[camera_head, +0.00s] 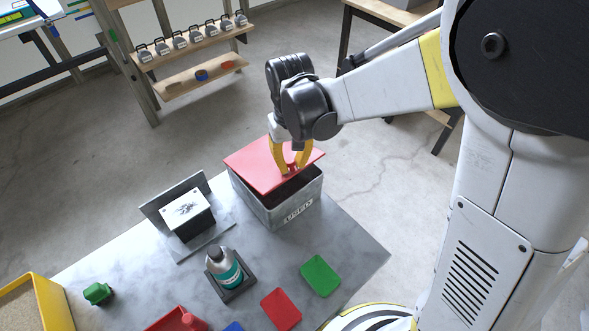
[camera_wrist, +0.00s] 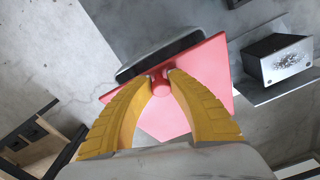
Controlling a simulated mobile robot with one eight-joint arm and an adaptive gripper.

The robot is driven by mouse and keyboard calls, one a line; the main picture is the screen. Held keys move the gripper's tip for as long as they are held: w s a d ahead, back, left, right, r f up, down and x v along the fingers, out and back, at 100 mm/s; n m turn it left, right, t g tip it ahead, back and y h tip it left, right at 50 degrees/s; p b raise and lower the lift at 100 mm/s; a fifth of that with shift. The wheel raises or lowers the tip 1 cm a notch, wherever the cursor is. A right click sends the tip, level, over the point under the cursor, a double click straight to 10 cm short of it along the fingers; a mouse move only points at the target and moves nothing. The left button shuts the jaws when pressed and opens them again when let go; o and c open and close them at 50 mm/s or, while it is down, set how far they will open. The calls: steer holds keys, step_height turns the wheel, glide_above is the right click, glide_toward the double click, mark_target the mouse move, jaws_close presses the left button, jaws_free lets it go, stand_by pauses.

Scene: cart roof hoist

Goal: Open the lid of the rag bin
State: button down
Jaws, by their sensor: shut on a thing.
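The rag bin (camera_head: 292,212) is a grey metal box with a "USED" label, standing on the grey table. Its red lid (camera_head: 252,165) is tilted up, with a dark gap between it and the bin's near rim. My gripper (camera_head: 291,172) has yellow fingers and is shut on the red knob of the lid. In the wrist view the fingertips (camera_wrist: 161,74) close around the red knob (camera_wrist: 161,86), and the lid (camera_wrist: 212,72) lies behind it. The inside of the bin looks dark, and its contents are hidden.
A grey stand with a white-topped block (camera_head: 187,210) is left of the bin. A bottle (camera_head: 222,265) in a dark holder, a green pad (camera_head: 320,275) and a red pad (camera_head: 281,309) are nearer. A shelf with several padlock-like items (camera_head: 192,40) is behind.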

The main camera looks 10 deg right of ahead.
steer(key=w+a+r+p, duration=0.5)
steer(key=w+r, duration=0.2)
steer(key=r, duration=0.2)
steer(key=w+a+r+p, duration=0.2)
steer(key=w+a, duration=0.4)
steer(key=w, duration=0.4)
steer(key=shift+a+r, duration=0.3)
steer(key=shift+r, duration=0.2)
steer(key=c, duration=1.2)
jaws_free()
steer(key=shift+d, duration=0.2)
steer(key=shift+c, duration=0.2)
step_height(320, 180, up, 12)
steer(key=shift+w, duration=0.15)
